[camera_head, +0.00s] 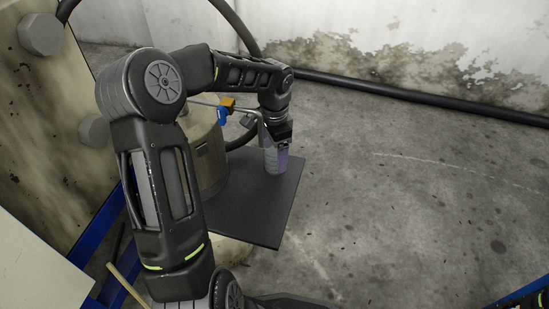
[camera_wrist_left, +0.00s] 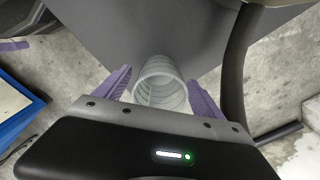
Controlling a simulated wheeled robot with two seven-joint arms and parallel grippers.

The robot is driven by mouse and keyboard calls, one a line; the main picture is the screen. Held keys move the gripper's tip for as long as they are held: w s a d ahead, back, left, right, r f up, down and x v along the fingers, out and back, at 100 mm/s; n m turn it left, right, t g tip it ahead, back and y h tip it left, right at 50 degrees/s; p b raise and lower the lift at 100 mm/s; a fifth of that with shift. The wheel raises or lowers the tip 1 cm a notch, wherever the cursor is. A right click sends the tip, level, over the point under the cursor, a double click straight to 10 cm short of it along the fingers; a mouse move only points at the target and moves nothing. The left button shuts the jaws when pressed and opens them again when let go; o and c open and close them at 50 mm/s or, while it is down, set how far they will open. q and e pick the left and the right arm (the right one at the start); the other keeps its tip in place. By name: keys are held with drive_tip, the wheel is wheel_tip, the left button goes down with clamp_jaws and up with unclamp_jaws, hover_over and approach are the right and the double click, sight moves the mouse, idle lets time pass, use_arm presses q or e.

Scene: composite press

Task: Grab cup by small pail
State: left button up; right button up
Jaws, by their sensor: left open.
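A pale, translucent, ribbed cup (camera_head: 270,161) stands on a dark flat board (camera_head: 259,212). In the left wrist view the cup (camera_wrist_left: 160,82) shows its round open rim between two purple fingers. My left gripper (camera_head: 277,165) is open, with its fingers on either side of the cup; contact cannot be made out. In the left wrist view, my left gripper (camera_wrist_left: 160,90) shows a gap beside the cup. A beige round container (camera_head: 207,155) is partly hidden behind my left arm; I cannot tell whether it is the small pail. My right gripper is not seen.
Small blue (camera_head: 222,116) and orange (camera_head: 227,103) parts sit on a thin rod behind the cup. A black hose (camera_head: 240,138) curves near the container. A large stained panel (camera_head: 45,120) stands at the left. The concrete floor (camera_head: 400,200) at the right is clear.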

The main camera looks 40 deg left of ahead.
use_arm(q)
drive_tip(key=c, duration=1.4)
drive_tip(key=shift+o, duration=0.2)
wheel_tip(320, 180, up, 18)
drive_tip(key=p, duration=0.7)
